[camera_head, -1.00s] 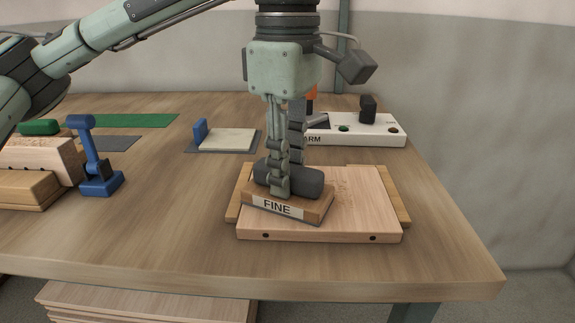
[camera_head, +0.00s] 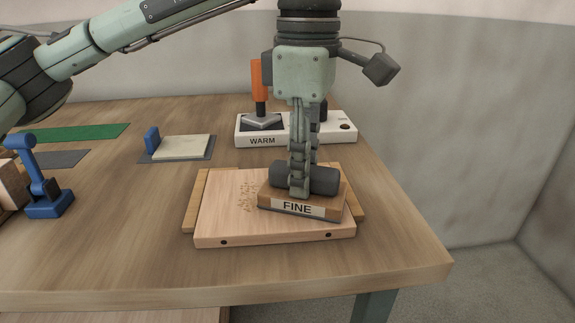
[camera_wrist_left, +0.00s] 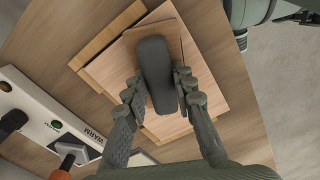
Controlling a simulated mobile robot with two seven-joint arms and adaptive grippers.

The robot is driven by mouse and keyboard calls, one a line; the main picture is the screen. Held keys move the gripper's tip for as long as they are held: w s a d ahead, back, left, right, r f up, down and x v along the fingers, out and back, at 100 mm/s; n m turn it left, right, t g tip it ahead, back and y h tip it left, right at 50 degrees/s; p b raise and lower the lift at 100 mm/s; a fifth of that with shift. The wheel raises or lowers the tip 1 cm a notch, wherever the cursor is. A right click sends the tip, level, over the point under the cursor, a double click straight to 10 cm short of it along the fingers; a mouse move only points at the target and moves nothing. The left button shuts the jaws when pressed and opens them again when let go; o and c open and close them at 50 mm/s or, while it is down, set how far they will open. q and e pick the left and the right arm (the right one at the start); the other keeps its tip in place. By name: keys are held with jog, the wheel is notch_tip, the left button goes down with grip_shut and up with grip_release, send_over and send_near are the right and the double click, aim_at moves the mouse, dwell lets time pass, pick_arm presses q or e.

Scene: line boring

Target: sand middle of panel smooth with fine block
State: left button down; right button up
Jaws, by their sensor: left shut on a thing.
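The fine block (camera_head: 297,207) has a wooden body with a white FINE label and a dark round handle. My left gripper (camera_head: 299,186) is shut on its handle; the handle (camera_wrist_left: 155,75) shows between the fingers in the left wrist view. The block rests on the right part of the panel (camera_head: 215,215), a pale wooden board with two dark holes in its front edge. The panel sits on a wooden backing board (camera_head: 190,205). My right gripper is not in view.
Behind the panel, a white WARM station (camera_head: 343,131) holds an orange-handled tool (camera_head: 259,85). A pale pad on a grey mat with a blue stop (camera_head: 152,140) lies at the back left. A blue stand (camera_head: 48,200) is at the left. The table's right edge is close to the panel.

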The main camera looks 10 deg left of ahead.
pick_arm(q)
jog(key=shift+w, duration=0.1)
jog(key=shift+w+a+f, duration=0.1)
jog(key=shift+w+a, duration=0.2)
jog(key=shift+w, duration=0.6)
jog(key=shift+w+a+f, duration=0.1)
jog(key=shift+w+a, duration=0.15)
jog(key=shift+w, duration=0.65)
jog(key=shift+a, duration=0.1)
jog(key=shift+a, duration=0.3)
jog(key=a, duration=0.1)
jog(key=s+a+b, duration=0.1)
jog(key=a, duration=0.3)
jog(key=shift+s+a+b, duration=0.2)
jog(key=shift+s+b, duration=0.15)
jog(key=shift+s, duration=0.05)
jog(key=shift+s+a, duration=0.2)
jog(key=shift+a, duration=0.55)
jog(key=shift+s, duration=0.1)
